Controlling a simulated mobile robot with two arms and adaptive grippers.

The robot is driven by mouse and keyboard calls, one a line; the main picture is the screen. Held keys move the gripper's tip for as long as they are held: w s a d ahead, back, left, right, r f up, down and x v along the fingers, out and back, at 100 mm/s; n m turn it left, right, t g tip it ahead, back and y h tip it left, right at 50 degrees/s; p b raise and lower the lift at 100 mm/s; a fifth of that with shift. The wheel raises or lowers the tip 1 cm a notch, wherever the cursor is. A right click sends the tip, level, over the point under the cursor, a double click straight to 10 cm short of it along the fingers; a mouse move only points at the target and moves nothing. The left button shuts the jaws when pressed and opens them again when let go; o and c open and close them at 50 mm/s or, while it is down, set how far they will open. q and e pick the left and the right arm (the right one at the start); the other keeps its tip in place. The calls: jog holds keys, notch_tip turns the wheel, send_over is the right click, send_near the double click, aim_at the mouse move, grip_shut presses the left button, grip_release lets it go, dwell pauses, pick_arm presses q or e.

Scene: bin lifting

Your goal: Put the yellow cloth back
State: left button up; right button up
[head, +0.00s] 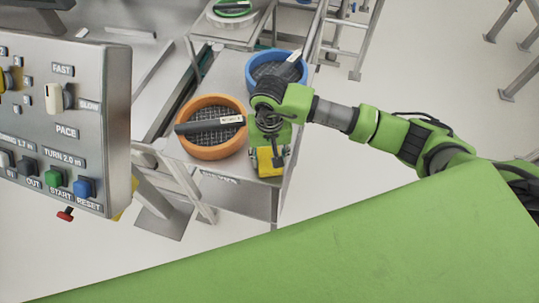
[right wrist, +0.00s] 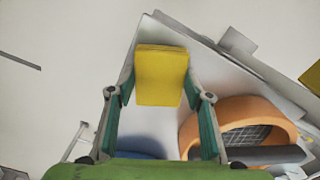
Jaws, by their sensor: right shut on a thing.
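The yellow cloth (head: 268,162) is a small folded block at the front edge of the grey stand (head: 247,187). My right gripper (head: 272,148) is above it in the head view, pointing down. In the right wrist view the cloth (right wrist: 161,78) sits between the two fingertips of the gripper (right wrist: 160,92), which is shut on it. I cannot tell whether the cloth touches the stand top. The gripper body hides part of the cloth in the head view. My left gripper is not in view.
An orange round bin (head: 209,151) with a mesh and a dark bar stands left of the gripper. A blue bin (head: 253,63) stands behind. A control panel (head: 118,130) with knobs and buttons fills the left side. Open floor lies to the right.

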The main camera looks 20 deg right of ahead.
aim_at(269, 160)
jog(key=shift+f, duration=0.2)
jog(key=o, duration=1.1)
jog(key=shift+r, duration=0.15)
jog(key=shift+r, duration=0.2)
jog(key=shift+r+b, duration=1.55)
jog(key=shift+r, duration=4.3)
